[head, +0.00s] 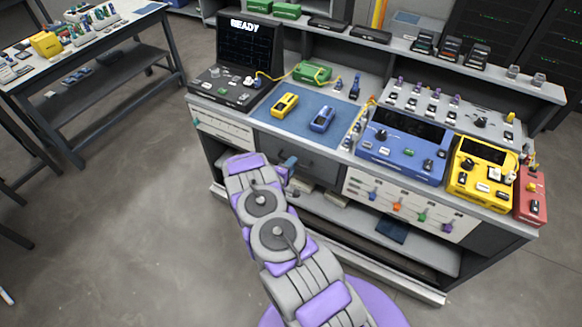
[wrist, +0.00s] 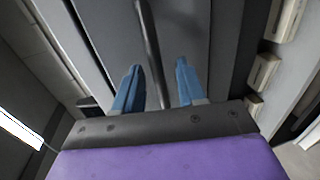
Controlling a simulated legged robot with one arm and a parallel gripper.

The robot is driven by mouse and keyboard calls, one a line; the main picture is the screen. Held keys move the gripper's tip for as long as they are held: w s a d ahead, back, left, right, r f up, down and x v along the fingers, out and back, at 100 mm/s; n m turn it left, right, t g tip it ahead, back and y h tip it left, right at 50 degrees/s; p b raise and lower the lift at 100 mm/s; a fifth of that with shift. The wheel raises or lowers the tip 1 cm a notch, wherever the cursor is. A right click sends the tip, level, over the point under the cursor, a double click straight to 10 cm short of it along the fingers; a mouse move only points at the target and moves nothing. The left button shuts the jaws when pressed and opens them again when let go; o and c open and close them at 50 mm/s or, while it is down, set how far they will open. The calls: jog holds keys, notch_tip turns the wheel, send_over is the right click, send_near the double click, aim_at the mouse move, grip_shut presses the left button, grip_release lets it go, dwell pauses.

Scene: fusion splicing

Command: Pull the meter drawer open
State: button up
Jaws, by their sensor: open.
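The dark grey drawer front (head: 317,170) is under the blue mat in the middle of the bench and looks flush with it. My gripper (head: 289,163) is in front of the drawer, its body partly hidden by my arm. In the wrist view, the two blue fingers of my gripper (wrist: 157,82) are open and point at the grey drawer face (wrist: 195,35). A dark bar handle (wrist: 149,45) runs between the fingers, with a gap visible on either side. I cannot tell how deep the bar sits between them.
On the blue mat (head: 285,130) lie a yellow meter (head: 284,105) and a blue meter (head: 322,119). A white panel with coloured knobs (head: 400,207) is right of the drawer. A lower shelf (head: 345,225) is below. The floor (head: 140,220) to the left is clear.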

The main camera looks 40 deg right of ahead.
jog(key=shift+a, duration=0.1)
jog(key=shift+c, duration=0.4)
jog(key=shift+c, duration=0.7)
grip_shut()
